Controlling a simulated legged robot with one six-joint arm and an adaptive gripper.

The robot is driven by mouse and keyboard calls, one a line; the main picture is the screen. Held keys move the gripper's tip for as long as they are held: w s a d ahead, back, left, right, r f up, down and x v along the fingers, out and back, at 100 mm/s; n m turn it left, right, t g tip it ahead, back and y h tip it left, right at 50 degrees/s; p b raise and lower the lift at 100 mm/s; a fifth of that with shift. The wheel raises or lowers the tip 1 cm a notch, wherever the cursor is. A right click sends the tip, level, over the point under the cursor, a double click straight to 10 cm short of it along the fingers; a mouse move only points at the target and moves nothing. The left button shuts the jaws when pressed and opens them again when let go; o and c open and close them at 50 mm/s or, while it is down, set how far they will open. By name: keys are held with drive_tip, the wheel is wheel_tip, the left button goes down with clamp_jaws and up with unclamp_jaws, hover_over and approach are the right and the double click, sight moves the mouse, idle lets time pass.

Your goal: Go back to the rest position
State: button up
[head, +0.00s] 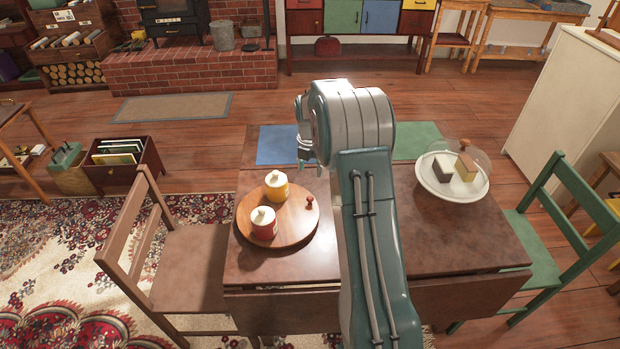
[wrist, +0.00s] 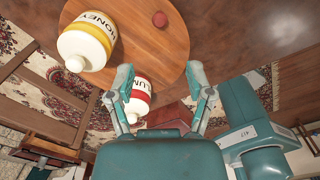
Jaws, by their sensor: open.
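My gripper (wrist: 165,82) is open in the wrist view, with its two fingers apart and nothing held between them. In the head view my gripper (head: 306,150) shows partly at the left of my raised arm, above the table's far part. A yellow honey jar (head: 277,187) and a red jar (head: 264,223), both with white lids, stand on a round wooden board (head: 298,234) on the brown table (head: 440,240). In the wrist view the honey jar (wrist: 88,42) lies left of the fingers, and the red jar (wrist: 138,98) appears between and beyond them.
A white dish (head: 440,190) with blocks under a clear dome stands at the table's right. Blue (head: 276,146) and green (head: 415,141) mats lie at the far edge. A brown chair (head: 190,270) is at left and a green chair (head: 555,240) at right.

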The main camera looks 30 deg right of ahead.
drive_tip(key=shift+r, duration=0.15)
idle(0.3)
drive_tip(key=s+a+r+m+t, duration=0.1)
drive_tip(key=s+a+r+m, duration=0.45)
drive_tip(key=r, duration=0.35)
drive_tip(key=s+a+r+m+t, duration=0.2)
drive_tip(key=s+a+r+m, duration=0.35)
drive_tip(key=r, duration=0.35)
drive_tip(key=s+a+r+m+t, duration=0.1)
drive_tip(key=s+a+m, duration=0.3)
drive_tip(key=s, duration=0.6)
drive_tip(key=s+a+r+m+t, duration=0.1)
drive_tip(key=s+a+m, duration=0.3)
drive_tip(key=s+m, duration=0.5)
drive_tip(key=shift+s+a+m+t, duration=0.25)
drive_tip(key=shift+s+m+t, duration=0.05)
drive_tip(key=shift+s, duration=0.85)
